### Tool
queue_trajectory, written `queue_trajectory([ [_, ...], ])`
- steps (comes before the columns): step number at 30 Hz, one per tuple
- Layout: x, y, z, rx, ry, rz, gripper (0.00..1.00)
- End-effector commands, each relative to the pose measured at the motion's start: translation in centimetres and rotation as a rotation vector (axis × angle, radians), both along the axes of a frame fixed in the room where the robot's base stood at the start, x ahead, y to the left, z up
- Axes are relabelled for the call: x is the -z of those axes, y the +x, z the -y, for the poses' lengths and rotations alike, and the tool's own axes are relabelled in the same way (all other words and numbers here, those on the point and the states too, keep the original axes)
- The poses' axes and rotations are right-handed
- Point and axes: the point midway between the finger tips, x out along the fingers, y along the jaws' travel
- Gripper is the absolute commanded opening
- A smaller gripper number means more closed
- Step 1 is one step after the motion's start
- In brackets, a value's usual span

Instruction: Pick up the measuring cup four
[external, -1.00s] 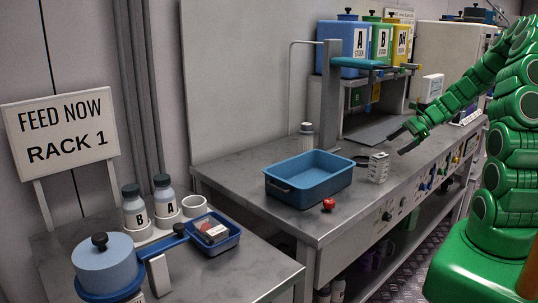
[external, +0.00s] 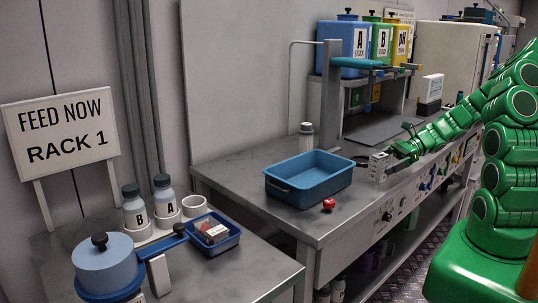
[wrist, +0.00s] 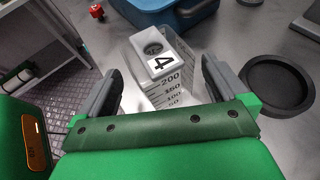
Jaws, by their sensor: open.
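The measuring cup four (wrist: 157,72) is a clear cup with a white top marked 4 and a printed scale with 200 near its top. It stands on the metal bench just ahead of my gripper (wrist: 157,85), whose two dark fingers are open, one on each side of its near part. I see no clear contact. In the external view the cup (external: 377,167) stands right of the blue tray, partly hidden by my gripper (external: 395,158), which is low beside it.
A blue tray (external: 311,189) and a red knob-like object (external: 328,204) are left of the cup. A black round dish (wrist: 277,86) lies to its right in the wrist view. The bench's front edge (wrist: 95,60) is close on the left.

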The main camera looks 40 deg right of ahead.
Motion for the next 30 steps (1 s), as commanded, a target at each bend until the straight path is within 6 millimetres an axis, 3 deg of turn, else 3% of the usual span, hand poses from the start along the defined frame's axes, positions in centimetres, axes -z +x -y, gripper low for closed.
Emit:
queue_trajectory([
  [6,0.8,1.0,-1.6,0.0,-0.001,-0.001,1.0],
  [15,0.9,1.1,-1.8,0.001,-0.001,-0.001,1.0],
  [25,0.9,1.1,-1.8,0.001,-0.001,-0.001,0.49],
  [30,0.9,1.1,-1.8,0.001,-0.001,-0.001,0.49],
])
